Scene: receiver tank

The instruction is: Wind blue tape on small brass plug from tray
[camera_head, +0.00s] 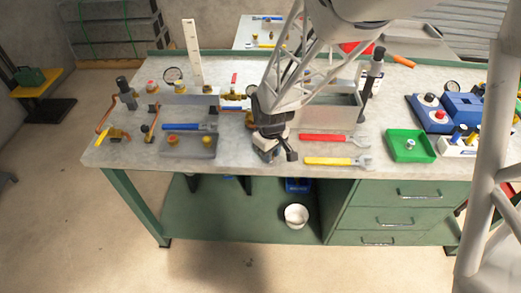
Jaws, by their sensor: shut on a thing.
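The grey tray (188,152) lies on the left half of the bench, in front of a blue-handled wrench. My gripper (272,155) is low over the bench, right of the tray, pointing down. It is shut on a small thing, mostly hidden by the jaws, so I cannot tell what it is. The green tray (426,157) on the right holds a small white and blue piece; I cannot tell whether this is the blue tape.
A red wrench (325,138) and a yellow wrench (327,161) lie just right of my gripper. Behind them is a grey open box (335,115). A blue device (462,105) stands at right. The bench's front strip is clear.

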